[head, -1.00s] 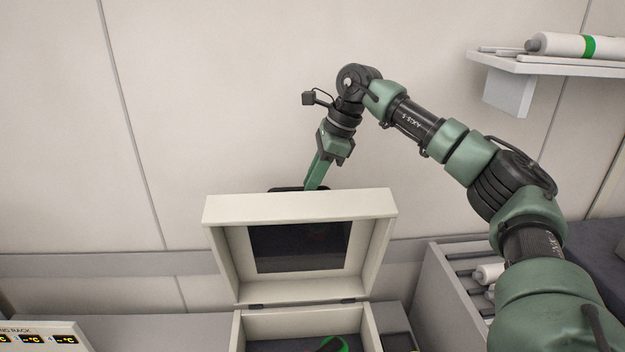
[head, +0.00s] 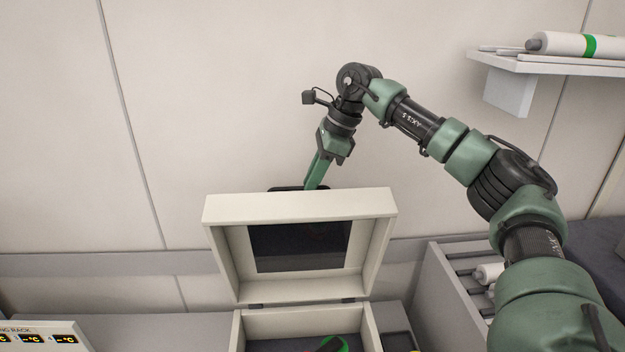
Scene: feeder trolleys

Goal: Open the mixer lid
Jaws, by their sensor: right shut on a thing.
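The mixer lid (head: 220,262) is a cream box-like cover with a dark window. It stands raised, upright on its hinges, at the back of the mixer body (head: 290,321). The mixer's open top shows a dark inside with a green and black part (head: 335,344) at the bottom edge of the view. My right gripper (head: 312,184) is behind the lid's top edge, shut on the lid's dark handle (head: 285,189). Its fingertips are partly hidden by the lid. My left gripper is not in view.
A rack (head: 440,285) with white rolls stands to the right of the mixer. A wall shelf (head: 560,66) with a green-banded white cylinder is at upper right. A rack with lit temperature displays (head: 45,337) is at lower left. The wall is close behind the lid.

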